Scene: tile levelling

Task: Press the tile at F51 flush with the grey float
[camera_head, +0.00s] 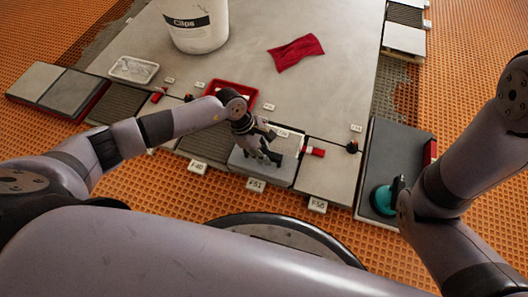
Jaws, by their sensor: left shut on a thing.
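My left gripper (268,155) is shut on the grey float (246,166), whose handle is mostly hidden by the fingers. The float is over the front-row tile spot behind the F51 label (256,185). It covers most of that tile, so I cannot tell whether the float touches it or how level the tile is. My right arm comes in from the right, but its gripper is not in view.
A red tray (232,88) and a red levelling piece (313,152) are near the float. A teal suction cup (381,200) stands on a dark tile at right.

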